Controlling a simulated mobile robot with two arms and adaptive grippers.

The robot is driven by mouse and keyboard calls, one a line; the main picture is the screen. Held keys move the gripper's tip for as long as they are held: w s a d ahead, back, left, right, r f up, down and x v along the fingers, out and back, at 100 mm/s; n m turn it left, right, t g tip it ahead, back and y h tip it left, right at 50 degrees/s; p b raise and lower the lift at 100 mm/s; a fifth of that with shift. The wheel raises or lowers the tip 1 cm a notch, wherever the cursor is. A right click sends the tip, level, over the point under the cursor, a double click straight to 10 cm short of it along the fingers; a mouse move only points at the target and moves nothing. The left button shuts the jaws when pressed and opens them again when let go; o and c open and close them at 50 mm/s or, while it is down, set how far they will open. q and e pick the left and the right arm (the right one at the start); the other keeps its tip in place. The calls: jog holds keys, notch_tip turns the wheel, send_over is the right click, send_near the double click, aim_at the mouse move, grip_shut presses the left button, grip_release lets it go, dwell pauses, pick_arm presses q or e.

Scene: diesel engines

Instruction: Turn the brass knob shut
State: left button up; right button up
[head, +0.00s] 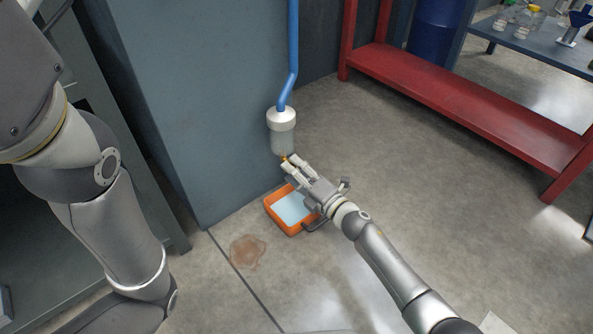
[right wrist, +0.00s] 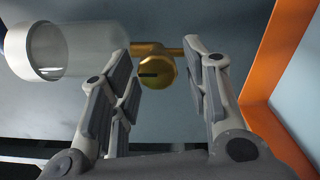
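The brass knob (right wrist: 157,72) sits between the open fingers of my right gripper (right wrist: 160,95) in the right wrist view, with a gap on both sides. A dark slot marks its round face. It joins a brass stem below a clear bowl (right wrist: 75,50) with a white cap. In the head view the bowl (head: 283,140) hangs on the blue pipe (head: 289,55), and a bit of brass (head: 285,158) shows at its bottom by my right gripper (head: 288,164). My left arm comes in at the left; its gripper is out of view.
An orange tray (head: 272,216) with pale blue inside lies on the floor below the bowl. A brown stain (head: 247,252) is beside it. A grey-blue wall block (head: 200,110) stands behind the pipe. A red bench (head: 470,110) is at the right; open floor lies between.

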jog(key=shift+d, duration=0.1)
jog(key=v, duration=1.2)
dwell(0.4)
